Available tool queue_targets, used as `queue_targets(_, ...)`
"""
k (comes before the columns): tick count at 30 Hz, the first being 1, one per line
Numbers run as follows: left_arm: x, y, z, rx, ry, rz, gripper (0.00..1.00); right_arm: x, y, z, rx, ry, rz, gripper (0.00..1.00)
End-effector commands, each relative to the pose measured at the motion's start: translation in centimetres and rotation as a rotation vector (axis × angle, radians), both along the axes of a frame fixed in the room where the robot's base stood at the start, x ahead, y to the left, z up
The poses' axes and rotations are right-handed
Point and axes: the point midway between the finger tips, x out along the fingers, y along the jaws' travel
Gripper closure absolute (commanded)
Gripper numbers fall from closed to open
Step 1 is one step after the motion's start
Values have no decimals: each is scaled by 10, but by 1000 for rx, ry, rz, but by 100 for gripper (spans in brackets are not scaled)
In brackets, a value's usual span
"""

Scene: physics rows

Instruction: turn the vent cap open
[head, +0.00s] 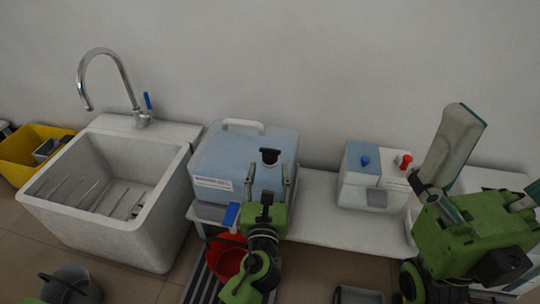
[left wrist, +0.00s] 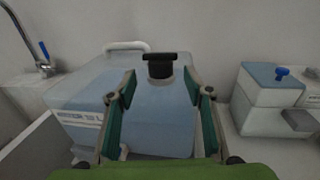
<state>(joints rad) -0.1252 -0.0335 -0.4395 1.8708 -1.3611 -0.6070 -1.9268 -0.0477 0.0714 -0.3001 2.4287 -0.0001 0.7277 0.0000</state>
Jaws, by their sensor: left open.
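The vent cap (head: 269,156) is black with a flat crossbar on a round neck. It stands on top of the pale blue container (head: 222,152), near its right side. In the left wrist view the cap (left wrist: 159,69) is upright, with its bar lying across the picture. My left gripper (head: 267,180) is open and empty. Its fingers are spread either side of the cap's line, on the near side, and do not appear to touch it. My right gripper (head: 485,175) is at the right, its fingers apart and nothing seen between them.
A white box (head: 376,192) with blue and red knobs stands right of the container on the white bench (head: 318,222). A white sink (head: 160,225) with a tall tap is at the left. A red bucket (head: 224,258) is below the bench. The bench between the two boxes is clear.

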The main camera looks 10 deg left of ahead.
Motion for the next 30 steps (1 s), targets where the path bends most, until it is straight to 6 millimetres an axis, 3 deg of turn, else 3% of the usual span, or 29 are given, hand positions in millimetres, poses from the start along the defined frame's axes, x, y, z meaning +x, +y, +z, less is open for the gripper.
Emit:
queue_targets(3,26,4,-2,-3,-2,1,53,-2,0,1,-1,-24,-1,0)
queue_targets(10,60,9,-2,-2,-1,-1,53,-5,1,6,-3,-57,-3,0)
queue_targets(23,71,11,0,-3,1,-1,53,-6,2,10,-7,-66,-3,0)
queue_targets(24,71,11,0,-3,1,-1,56,-6,2,10,-7,-66,-3,0)
queue_targets(27,71,11,0,-3,1,-1,80,-6,2,10,-7,-66,-3,0)
queue_targets(30,71,11,0,-3,1,-1,80,-6,2,10,-7,-66,-3,0)
